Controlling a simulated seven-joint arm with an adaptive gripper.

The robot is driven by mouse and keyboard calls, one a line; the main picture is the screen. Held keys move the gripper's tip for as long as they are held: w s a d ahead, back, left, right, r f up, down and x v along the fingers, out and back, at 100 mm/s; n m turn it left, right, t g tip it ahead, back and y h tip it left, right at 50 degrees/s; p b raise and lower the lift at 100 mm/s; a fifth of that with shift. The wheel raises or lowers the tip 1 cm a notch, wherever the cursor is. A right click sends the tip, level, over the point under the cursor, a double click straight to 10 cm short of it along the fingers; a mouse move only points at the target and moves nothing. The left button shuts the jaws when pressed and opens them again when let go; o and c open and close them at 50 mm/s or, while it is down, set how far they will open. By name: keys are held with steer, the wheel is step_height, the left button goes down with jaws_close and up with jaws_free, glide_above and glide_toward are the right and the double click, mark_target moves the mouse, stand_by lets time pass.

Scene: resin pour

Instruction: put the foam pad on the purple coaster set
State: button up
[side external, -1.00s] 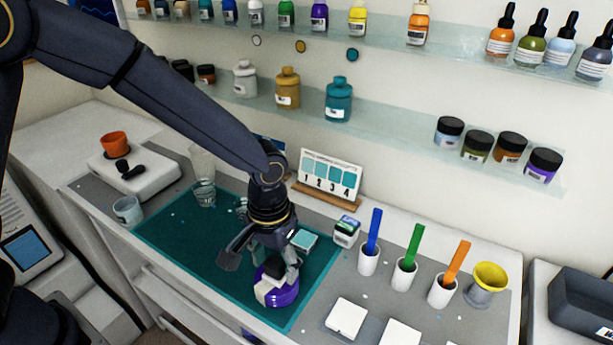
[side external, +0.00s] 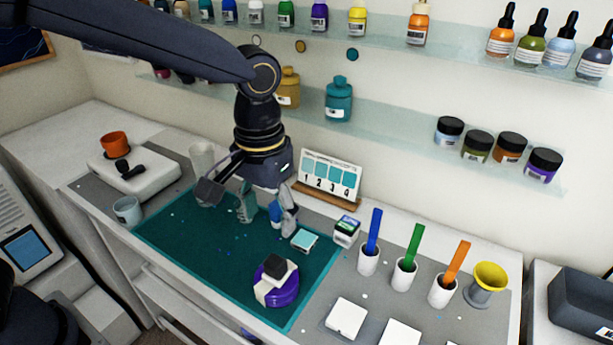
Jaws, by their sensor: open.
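The purple coaster set (side external: 287,295) is a round purple stack with a cream band (side external: 262,290) around it, near the front edge of the teal mat. A small dark grey block, which looks like the foam pad (side external: 274,265), rests on top of it, on the band. My gripper (side external: 248,210) is open and empty above the back of the mat, up and to the left of the stack and clear of it. The block and the stack show unobstructed.
The teal mat (side external: 200,250) is mostly clear at the left. A small pale teal square (side external: 305,240) and a small jar (side external: 346,231) stand right of my gripper. Cups with blue, green and orange sticks (side external: 405,272) stand farther right. A numbered card stand (side external: 330,178) is behind.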

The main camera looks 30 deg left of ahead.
steer(key=s+a+r+t, duration=0.2)
steer(key=s+a, duration=0.4)
steer(key=a, duration=0.3)
steer(key=s+a+r+t, duration=0.3)
steer(key=s+a+r, duration=0.2)
steer(key=a, duration=0.5)
steer(key=shift+s+a+t, duration=0.15)
steer(key=shift+s+t, duration=0.15)
steer(key=shift+s, duration=0.7)
